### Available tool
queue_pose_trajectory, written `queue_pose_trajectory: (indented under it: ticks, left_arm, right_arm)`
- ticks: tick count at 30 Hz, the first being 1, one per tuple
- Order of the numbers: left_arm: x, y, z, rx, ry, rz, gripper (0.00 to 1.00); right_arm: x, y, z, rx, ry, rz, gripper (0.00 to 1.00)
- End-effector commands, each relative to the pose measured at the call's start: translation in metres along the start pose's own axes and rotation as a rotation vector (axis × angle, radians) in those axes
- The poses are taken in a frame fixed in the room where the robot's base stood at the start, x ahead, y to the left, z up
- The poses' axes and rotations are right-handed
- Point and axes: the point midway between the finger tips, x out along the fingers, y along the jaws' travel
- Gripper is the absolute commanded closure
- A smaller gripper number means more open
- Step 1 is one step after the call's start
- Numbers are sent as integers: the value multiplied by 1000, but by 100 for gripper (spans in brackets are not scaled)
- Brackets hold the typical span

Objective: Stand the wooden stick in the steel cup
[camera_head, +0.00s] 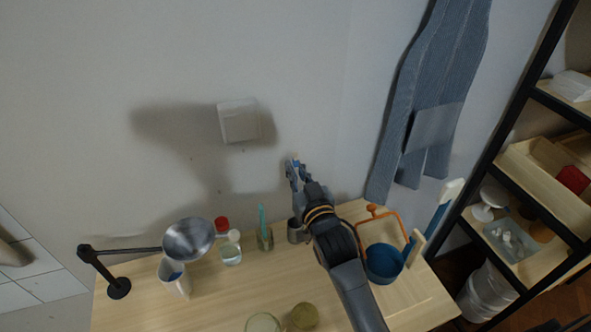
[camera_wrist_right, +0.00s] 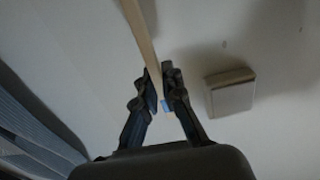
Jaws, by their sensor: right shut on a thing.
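My right gripper (camera_head: 292,170) is raised above the back of the table near the wall. In the right wrist view my right gripper (camera_wrist_right: 165,90) is shut on the wooden stick (camera_wrist_right: 141,36), a pale flat strip that runs up out of the picture. A small blue patch shows at the stick's end between the fingers. In the head view the stick is hardly visible. The steel cup (camera_head: 296,232) stands on the table below and behind my right arm, which hides part of it. My left gripper is not in view.
On the wooden table (camera_head: 220,290), a glass jar (camera_head: 265,242) holding a teal tool stands left of the cup. A blue pot (camera_head: 384,265) with an orange handle stands right of my arm.

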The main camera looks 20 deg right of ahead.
Motion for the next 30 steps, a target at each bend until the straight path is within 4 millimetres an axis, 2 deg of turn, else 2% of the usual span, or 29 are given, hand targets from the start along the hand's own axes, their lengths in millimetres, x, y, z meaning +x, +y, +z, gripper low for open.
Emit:
queue_pose_trajectory:
  ticks: [1, 7, 12, 30]
  left_arm:
    - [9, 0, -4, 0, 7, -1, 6]
    - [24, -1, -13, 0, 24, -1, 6]
    - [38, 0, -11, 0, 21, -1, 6]
    - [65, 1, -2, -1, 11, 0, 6]
  right_arm:
    - [0, 0, 8, 0, 0, 0, 100]
    - [0, 0, 24, -1, 1, 0, 100]
    - [0, 0, 37, 0, 1, 0, 100]
    - [0, 0, 83, 1, 0, 0, 100]
